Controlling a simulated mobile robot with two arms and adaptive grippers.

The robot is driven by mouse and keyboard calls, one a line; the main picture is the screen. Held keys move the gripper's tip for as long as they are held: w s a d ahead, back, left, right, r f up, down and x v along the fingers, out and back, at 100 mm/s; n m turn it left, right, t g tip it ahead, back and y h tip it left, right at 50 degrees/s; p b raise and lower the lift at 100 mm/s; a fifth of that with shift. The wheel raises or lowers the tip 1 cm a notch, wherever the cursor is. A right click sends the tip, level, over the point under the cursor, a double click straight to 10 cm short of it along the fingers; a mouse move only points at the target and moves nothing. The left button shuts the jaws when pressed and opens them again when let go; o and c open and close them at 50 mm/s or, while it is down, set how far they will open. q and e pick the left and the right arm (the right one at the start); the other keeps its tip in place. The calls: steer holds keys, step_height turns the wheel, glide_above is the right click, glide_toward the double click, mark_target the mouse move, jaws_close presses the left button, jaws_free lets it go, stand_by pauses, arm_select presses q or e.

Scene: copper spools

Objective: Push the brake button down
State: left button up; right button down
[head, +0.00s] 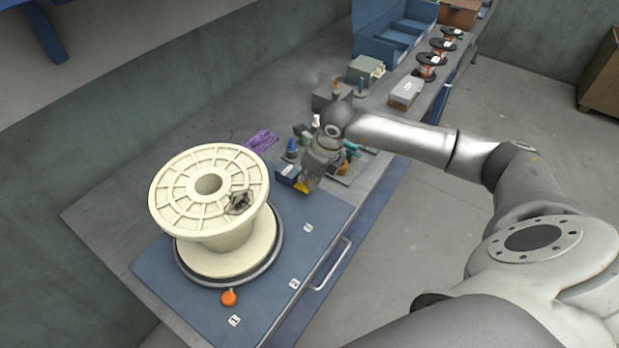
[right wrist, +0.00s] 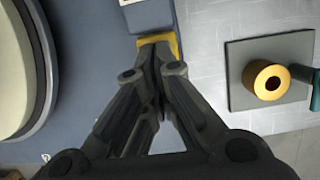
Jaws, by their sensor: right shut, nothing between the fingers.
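A blue device (head: 287,173) with a white label stands at the far right corner of the blue base plate. A yellow part (head: 302,187) at its near end appears to be the brake button. My right gripper (head: 308,180) is shut and empty, with its fingertips at the yellow part. In the right wrist view, the fingertips (right wrist: 158,52) overlap the yellow part (right wrist: 172,44) and hide its middle. I cannot tell whether they touch it. A large cream spool (head: 190,165) stands upright on a round turntable (head: 235,283) on the plate. My left gripper is not in view.
An orange knob (head: 229,298) sits in front of the spool. A grey square plate (right wrist: 240,92) with a golden roll (right wrist: 268,82) lies right of the gripper. Boxes, copper spools (head: 430,59) and a blue bin (head: 372,45) stand farther back. The bench's back left is clear.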

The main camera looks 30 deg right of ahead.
steer(key=p+v, duration=0.2)
steer(key=v, duration=0.3)
steer(key=shift+w+a+r+p, duration=0.15)
steer(key=shift+w+r+p, duration=0.15)
steer(key=shift+p, duration=0.1)
steer(key=shift+f, duration=0.1)
